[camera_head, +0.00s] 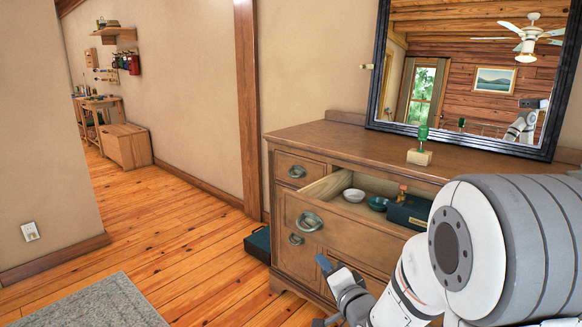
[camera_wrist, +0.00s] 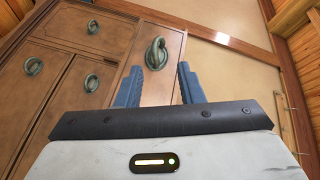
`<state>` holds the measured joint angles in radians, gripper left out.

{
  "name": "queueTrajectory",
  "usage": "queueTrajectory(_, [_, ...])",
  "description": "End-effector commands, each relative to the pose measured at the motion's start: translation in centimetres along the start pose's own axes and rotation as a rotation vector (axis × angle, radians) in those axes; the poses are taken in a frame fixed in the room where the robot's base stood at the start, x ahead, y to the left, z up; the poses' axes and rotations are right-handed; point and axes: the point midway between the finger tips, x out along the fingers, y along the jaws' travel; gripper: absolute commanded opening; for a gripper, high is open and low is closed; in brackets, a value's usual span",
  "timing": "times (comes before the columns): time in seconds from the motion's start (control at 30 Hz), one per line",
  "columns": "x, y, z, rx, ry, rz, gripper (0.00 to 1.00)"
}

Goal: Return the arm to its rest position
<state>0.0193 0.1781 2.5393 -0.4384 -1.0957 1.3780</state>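My gripper (camera_head: 322,293) is in front of the wooden dresser, low and left of my arm's white and grey links. Its two blue fingers are apart with nothing between them; the wrist view also shows my gripper (camera_wrist: 160,75) open. The dresser's top drawer (camera_head: 325,222) stands pulled out. Its ring handle (camera_head: 309,222) is above and left of my fingers, apart from them. In the wrist view a ring handle (camera_wrist: 155,52) shows beyond the gap between the fingertips. My arm hides the dresser's right part.
The open drawer holds a white bowl (camera_head: 354,195), a teal bowl (camera_head: 378,203) and a dark teal box (camera_head: 409,212). A green-topped item (camera_head: 420,146) and a mirror (camera_head: 470,70) are on the dresser top (camera_head: 370,146). A dark teal case (camera_head: 258,244) lies on the floor. Floor to the left is clear.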

Motion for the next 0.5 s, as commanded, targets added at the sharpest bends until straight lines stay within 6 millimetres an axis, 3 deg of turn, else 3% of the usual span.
queueTrajectory(0.03, [-0.2, -1.0, -0.7, -0.031, 0.006, 0.028, 0.34])
queueTrajectory(0.27, [-1.8, -3.1, -3.3, -0.213, 0.015, 0.222, 0.34])
queueTrajectory(0.5, [-6.7, -7.1, -6.8, -0.467, -0.07, 0.551, 0.34])
